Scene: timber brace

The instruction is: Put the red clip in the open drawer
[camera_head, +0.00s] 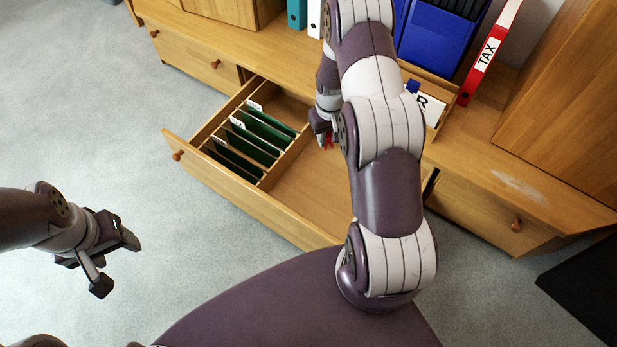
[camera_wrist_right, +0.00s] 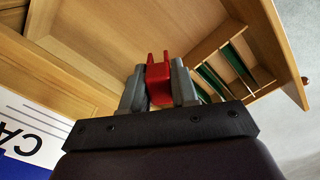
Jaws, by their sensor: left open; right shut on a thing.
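The red clip (camera_head: 327,141) is small and sits between the fingers of my right gripper (camera_head: 322,132), partly hidden by my arm in the head view. In the right wrist view the red clip (camera_wrist_right: 158,78) is held between the two grey fingers of the right gripper (camera_wrist_right: 158,88). The open drawer (camera_head: 300,195) is pulled out of the wooden cabinet, and the clip is above its back part. My left gripper (camera_head: 118,258) is open and empty, over the carpet to the left of the drawer.
Green hanging files (camera_head: 250,140) fill the drawer's left part; its right part is bare. Binders, a blue holder (camera_head: 435,40) and a red TAX binder (camera_head: 488,55) stand on the cabinet top. A closed drawer (camera_head: 490,210) lies to the right.

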